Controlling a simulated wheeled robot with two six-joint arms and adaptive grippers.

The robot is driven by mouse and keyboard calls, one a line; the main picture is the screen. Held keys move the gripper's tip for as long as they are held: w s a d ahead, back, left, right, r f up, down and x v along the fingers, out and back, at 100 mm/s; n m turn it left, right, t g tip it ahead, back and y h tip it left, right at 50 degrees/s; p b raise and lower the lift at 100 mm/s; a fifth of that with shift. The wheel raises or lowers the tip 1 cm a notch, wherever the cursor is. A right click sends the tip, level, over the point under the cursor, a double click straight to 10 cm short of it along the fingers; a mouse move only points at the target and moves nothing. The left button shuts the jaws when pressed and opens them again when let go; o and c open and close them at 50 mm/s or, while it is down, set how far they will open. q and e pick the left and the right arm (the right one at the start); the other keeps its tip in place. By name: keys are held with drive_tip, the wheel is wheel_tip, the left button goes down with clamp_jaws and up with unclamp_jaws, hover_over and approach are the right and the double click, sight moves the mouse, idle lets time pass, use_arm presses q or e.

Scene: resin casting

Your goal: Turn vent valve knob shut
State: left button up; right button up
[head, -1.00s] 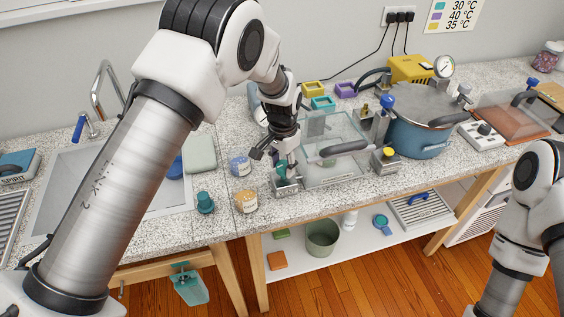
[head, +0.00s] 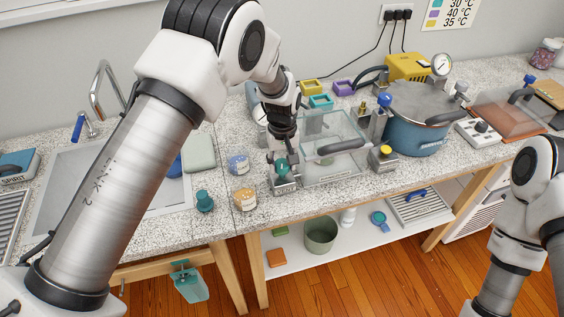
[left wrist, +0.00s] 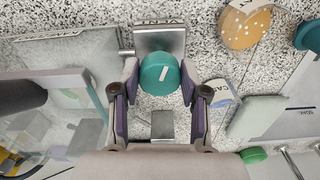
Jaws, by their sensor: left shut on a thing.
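The teal round knob (left wrist: 160,73) with a white pointer line sits on a metal block (left wrist: 160,38) in the left wrist view. Its pointer runs at a slant, up and to the right. In the head view the knob (head: 283,168) and its block (head: 286,187) stand at the front left of a clear chamber. My left gripper (left wrist: 158,92) points down over the block, its two purple-lined fingers shut on the knob's sides. The gripper also shows in the head view (head: 281,160). My right gripper is out of view; only its arm shows at the right.
The clear chamber (head: 345,171) with a dark handle stands right beside the block. A yellow-topped metal block (head: 385,160) and a blue pot (head: 418,133) are further right. Labelled jars (head: 244,199) and a teal piece (head: 205,202) stand at left near the counter edge.

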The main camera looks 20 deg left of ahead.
sight(282, 164)
use_arm(q)
drive_tip(key=shift+f+n, duration=0.2)
drive_tip(key=shift+n, duration=1.8)
drive_tip(key=o, duration=1.1)
drive_tip(key=shift+c, duration=0.2)
drive_tip(key=shift+o, duration=0.4)
drive_tip(key=shift+w+a, duration=0.1)
drive_tip(key=shift+w, duration=0.05)
wheel_tip(282, 164, up, 12)
drive_tip(key=shift+f, duration=0.1)
